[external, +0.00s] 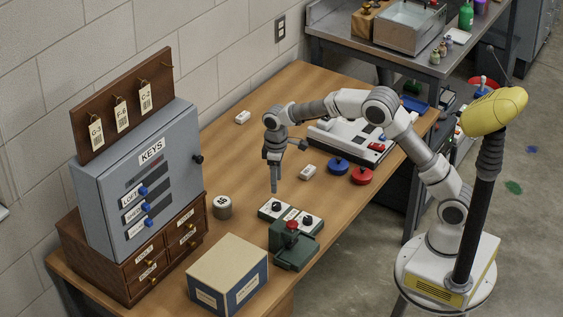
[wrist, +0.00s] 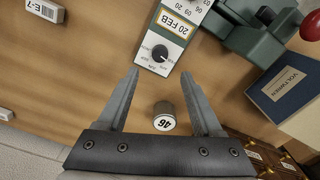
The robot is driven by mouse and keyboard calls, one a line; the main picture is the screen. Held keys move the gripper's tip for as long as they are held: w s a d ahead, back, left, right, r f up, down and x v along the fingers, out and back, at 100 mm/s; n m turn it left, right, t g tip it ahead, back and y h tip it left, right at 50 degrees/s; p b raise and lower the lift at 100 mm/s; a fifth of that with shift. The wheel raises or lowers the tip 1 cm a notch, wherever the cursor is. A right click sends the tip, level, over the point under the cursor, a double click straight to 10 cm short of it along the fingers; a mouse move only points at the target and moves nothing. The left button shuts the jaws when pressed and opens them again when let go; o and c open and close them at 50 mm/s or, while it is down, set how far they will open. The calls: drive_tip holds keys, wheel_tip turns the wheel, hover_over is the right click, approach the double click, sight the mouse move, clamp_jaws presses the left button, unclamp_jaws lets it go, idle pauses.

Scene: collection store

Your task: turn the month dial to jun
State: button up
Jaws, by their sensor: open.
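A green press with a red knob (external: 290,240) stands beside the dials. A numbered grey cylinder (external: 222,210) stands left of them. A blue box (external: 228,277) is at the front, the key cabinet (external: 150,180) at the left, red and blue discs to the right.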

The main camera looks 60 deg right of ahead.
sight(276, 204)
wheel_tip(276, 204, down, 9)
drive_tip(key=shift+b, duration=0.6)
clamp_jaws()
